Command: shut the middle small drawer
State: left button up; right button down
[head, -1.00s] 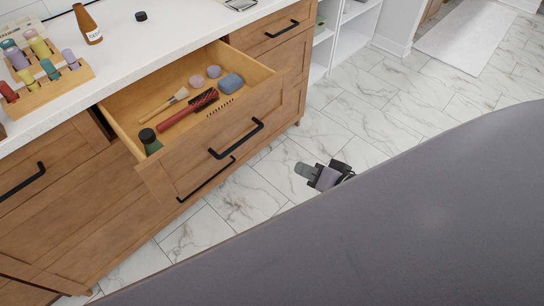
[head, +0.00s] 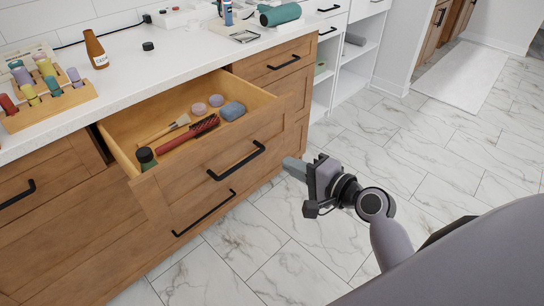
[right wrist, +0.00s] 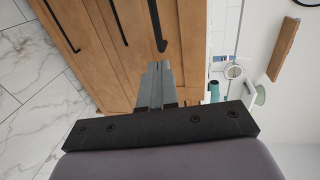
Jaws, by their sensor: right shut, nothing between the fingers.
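The middle small drawer (head: 189,187) is wooden with a black bar handle (head: 237,160) and stands pulled out from the cabinet under the white counter. My right gripper (head: 287,165) is shut and empty, just right of the drawer front in the head view. In the right wrist view the shut fingers (right wrist: 155,85) point toward wooden fronts with black handles; I cannot tell whether they touch. My left gripper is out of view.
A shut drawer (head: 279,62) sits to the upper right, and another handle (head: 204,212) shows below the open drawer. The counter (head: 150,75) holds an amber bottle (head: 96,50) and a wooden rack of rolls (head: 48,102). The marble floor (head: 270,250) is clear.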

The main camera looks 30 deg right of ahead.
aim_at(262, 152)
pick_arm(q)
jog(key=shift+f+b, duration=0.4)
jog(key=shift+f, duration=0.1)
pick_arm(e)
jog(key=x, duration=0.7)
